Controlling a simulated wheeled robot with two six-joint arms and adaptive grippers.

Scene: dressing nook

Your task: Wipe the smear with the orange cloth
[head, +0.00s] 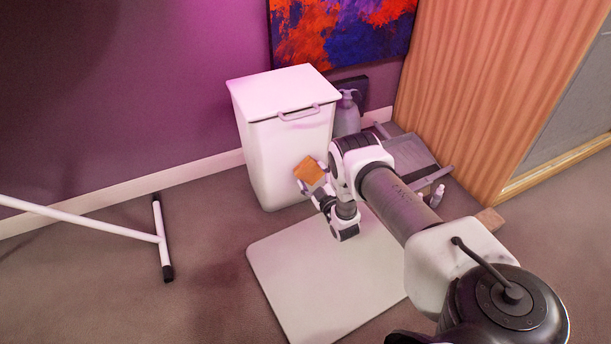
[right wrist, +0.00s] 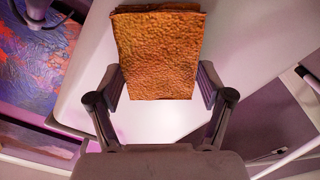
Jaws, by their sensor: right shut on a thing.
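The orange cloth (head: 309,171) is a small folded square in my right gripper (head: 307,184), in front of the white bin (head: 262,150) in the head view. In the right wrist view the cloth (right wrist: 158,50) is textured and lies between the two fingers of the right gripper (right wrist: 160,88), which are shut on it. A pale surface lies behind the cloth there; I cannot tell whether they touch. My left gripper is out of view.
A pale flat panel (head: 300,275) lies below my right arm. A pump bottle (head: 347,115) and grey box-like things (head: 412,158) stand right of the bin. A white-legged frame (head: 110,227) is at left. A ribbed wooden panel (head: 475,85) is at right.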

